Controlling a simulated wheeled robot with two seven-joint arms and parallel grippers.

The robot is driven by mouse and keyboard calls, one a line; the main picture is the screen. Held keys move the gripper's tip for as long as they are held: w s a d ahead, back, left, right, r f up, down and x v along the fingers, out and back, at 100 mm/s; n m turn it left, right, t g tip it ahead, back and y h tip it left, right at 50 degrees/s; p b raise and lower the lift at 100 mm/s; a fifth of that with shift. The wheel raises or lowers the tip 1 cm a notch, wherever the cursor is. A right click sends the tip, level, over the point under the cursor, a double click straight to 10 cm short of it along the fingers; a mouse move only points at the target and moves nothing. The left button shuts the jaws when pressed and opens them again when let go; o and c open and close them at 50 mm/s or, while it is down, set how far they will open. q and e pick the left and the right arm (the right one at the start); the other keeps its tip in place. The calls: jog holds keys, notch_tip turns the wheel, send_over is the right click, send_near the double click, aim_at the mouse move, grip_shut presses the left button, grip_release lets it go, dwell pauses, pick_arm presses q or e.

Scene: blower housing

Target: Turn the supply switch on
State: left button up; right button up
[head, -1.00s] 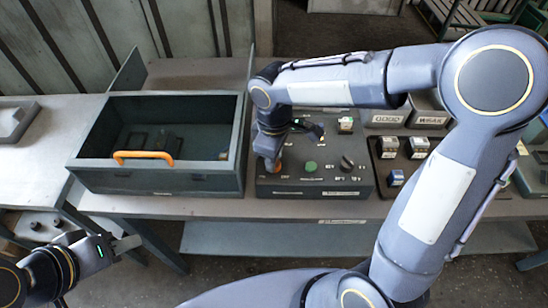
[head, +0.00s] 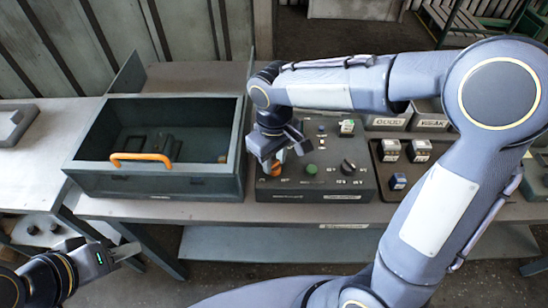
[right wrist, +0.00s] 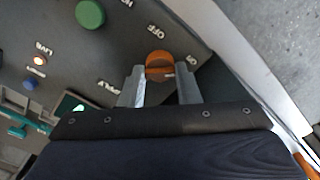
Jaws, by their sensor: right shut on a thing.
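The supply switch, an orange round knob (head: 277,167), sits at the left front of the dark control box (head: 330,187). In the right wrist view the knob (right wrist: 159,64) has a dark slot across it and lies between OFF and ON labels. My right gripper (right wrist: 160,74) is shut on it, one finger on each side. In the head view my right gripper (head: 273,160) comes down onto the knob and partly hides it.
A green button (head: 311,169) and a black selector knob (head: 348,166) stand on the box beside the switch. An open bin (head: 190,183) with an orange handle is close on the left. A tray (head: 378,178) with small blocks is on the right.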

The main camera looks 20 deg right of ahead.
aim_at(274, 163)
jog(key=o, duration=1)
jog(key=shift+c, duration=0.2)
notch_tip(274, 163, up, 8)
jog(key=shift+f, duration=0.1)
jog(key=s+d+f+m+t+y, duration=0.1)
jog(key=s+d+m+t+y, duration=0.1)
jog(key=s, duration=0.6)
jog(key=s+d+f+m+t+y, duration=0.1)
jog(key=s+d+f+m+t, duration=0.1)
jog(key=s+d+m, duration=0.3)
jog(key=s+d+t, duration=0.1)
jog(key=s+d, duration=0.1)
jog(key=s, duration=0.1)
jog(key=shift+s+f+t+y, duration=0.15)
jog(key=shift+t+y, duration=0.15)
jog(key=shift+y, duration=0.1)
